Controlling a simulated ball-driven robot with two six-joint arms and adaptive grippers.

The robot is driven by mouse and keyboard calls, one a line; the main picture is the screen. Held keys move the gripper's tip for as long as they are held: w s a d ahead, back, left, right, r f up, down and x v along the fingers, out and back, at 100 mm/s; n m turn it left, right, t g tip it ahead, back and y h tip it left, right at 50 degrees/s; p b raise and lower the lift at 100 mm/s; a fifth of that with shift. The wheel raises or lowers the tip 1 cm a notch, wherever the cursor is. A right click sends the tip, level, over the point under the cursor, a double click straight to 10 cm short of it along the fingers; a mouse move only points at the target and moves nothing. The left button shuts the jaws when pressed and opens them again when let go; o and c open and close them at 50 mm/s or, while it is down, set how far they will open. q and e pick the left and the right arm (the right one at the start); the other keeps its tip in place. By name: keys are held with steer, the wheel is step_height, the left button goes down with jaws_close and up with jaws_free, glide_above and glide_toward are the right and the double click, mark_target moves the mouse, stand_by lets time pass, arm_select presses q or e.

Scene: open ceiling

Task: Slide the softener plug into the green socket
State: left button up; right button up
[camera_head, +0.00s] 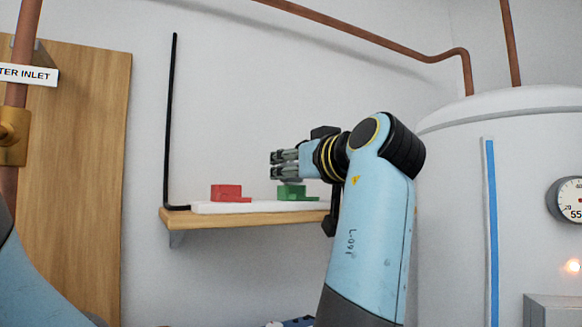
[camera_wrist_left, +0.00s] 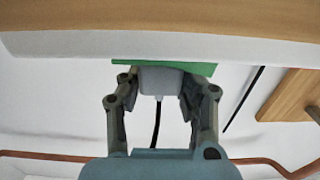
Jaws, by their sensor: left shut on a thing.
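The green socket (camera_head: 294,192) sits on a white strip on the wooden shelf, toward its right end. It also shows in the left wrist view as a green edge (camera_wrist_left: 203,68). My left gripper (camera_head: 282,162) is just above the green socket in the head view. In the left wrist view its fingers are shut on the light grey softener plug (camera_wrist_left: 160,82), with a black cable trailing from it. The plug's far end meets the green edge in that view; I cannot tell if it is in the socket. The plug is hidden in the head view. My right gripper is not in view.
A red socket (camera_head: 227,193) sits left of the green one on the white strip (camera_head: 218,208). A black rod (camera_head: 170,110) rises at the left end of the wooden shelf (camera_head: 250,218). A white tank (camera_head: 455,220) stands to the right. Copper pipes run overhead.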

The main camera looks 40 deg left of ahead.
arm_select(q)
steer(key=shift+f, duration=0.25)
steer(key=o, duration=1.2)
steer(key=shift+r, duration=0.1)
step_height(320, 180, up, 10)
steer(key=shift+f, duration=0.1)
